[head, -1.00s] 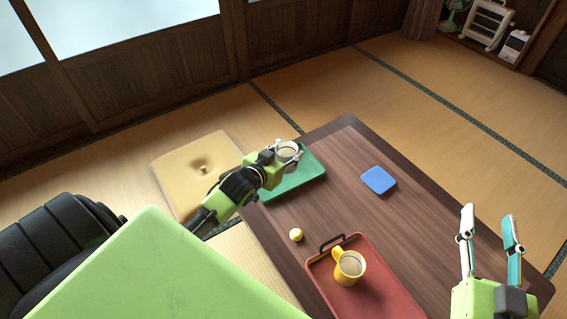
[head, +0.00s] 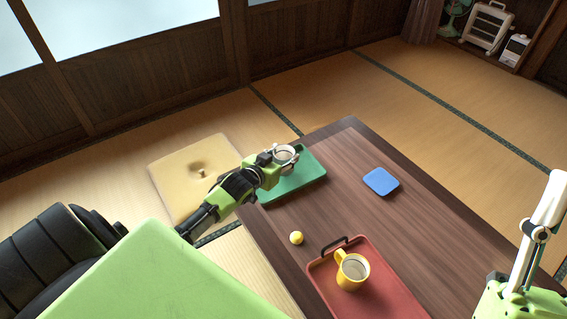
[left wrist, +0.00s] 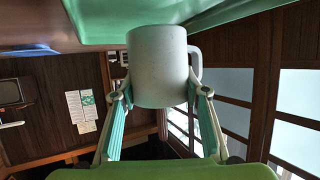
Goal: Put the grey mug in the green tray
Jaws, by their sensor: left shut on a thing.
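The grey mug (head: 285,155) is held at the far end of the low table, over the green tray (head: 301,183). My left gripper (head: 284,149) is shut on it. In the left wrist view the mug (left wrist: 158,62) sits between the two fingers, handle to the right, with the green tray (left wrist: 200,8) at the top of the picture close to the mug's end. I cannot tell whether mug and tray touch. My right gripper (head: 540,228) is partly cut off at the right edge of the head view, over the table's near right side.
A red tray (head: 388,299) with a yellow mug (head: 352,272) is at the near end of the table. A small yellow ball (head: 296,238) lies by the left edge. A blue square item (head: 381,181) lies toward the right. The middle of the table (head: 330,210) is clear.

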